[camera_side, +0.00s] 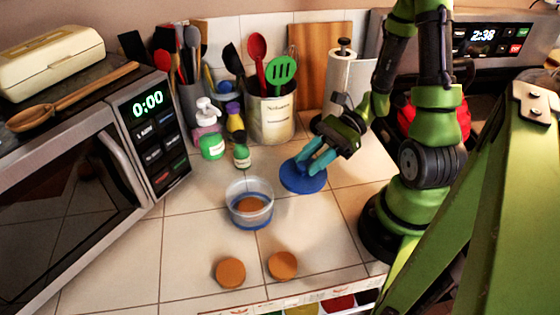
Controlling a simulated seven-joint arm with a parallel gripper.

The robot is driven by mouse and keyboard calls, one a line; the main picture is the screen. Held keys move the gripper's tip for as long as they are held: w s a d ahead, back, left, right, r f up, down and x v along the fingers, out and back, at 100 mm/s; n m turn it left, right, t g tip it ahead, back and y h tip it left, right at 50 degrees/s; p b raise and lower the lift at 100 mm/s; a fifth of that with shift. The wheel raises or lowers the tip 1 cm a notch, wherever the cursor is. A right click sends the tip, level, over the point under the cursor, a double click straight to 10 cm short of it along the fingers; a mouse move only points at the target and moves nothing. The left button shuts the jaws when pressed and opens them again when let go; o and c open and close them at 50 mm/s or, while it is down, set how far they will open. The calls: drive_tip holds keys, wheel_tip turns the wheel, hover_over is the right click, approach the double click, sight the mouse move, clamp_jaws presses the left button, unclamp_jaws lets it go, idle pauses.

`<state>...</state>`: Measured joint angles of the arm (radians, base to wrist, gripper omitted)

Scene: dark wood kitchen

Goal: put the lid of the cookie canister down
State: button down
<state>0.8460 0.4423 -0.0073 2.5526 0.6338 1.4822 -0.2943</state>
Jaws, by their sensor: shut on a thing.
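The blue round lid (297,181) is right of the canister, at or just above the tiled counter; I cannot tell whether it touches the tiles. My gripper (317,160) is shut on the lid from above, with its teal fingers at the lid's top. The cookie canister (249,205) is a clear round tub with a blue band, upright and open at the top. A brown cookie (249,204) shows inside it. Two more cookies, one at the left (230,272) and one at the right (283,265), lie on the counter in front.
A microwave (90,170) fills the left, with a wooden spoon and a cream box on top. Bottles (211,143), a utensil crock (270,115) and a paper towel roll (342,75) stand behind. The tiles (335,220) right of the canister are clear.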

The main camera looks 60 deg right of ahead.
drive_tip(key=r, duration=0.2)
drive_tip(key=w+r, duration=0.1)
drive_tip(key=r, duration=0.1)
drive_tip(key=w+a+r+m+t, duration=0.1)
drive_tip(key=w+a+r, duration=0.3)
drive_tip(key=w+r, duration=0.25)
drive_tip(key=w+a+r+m+t, duration=0.1)
drive_tip(key=w+a+r, duration=0.2)
drive_tip(key=w+r, duration=0.4)
drive_tip(key=w+d+r+m+t+h, duration=0.3)
drive_tip(key=d+m+h, duration=0.4)
drive_tip(key=h, duration=0.1)
drive_tip(key=w+d+r+m+t+h, duration=0.2)
drive_tip(key=w+d+r+m+h, duration=0.1)
drive_tip(key=d+m+h, duration=0.3)
drive_tip(key=shift+d+r+m+t+h, duration=0.25)
drive_tip(key=shift+d+m+t+h, duration=0.15)
drive_tip(key=shift+m+h, duration=0.7)
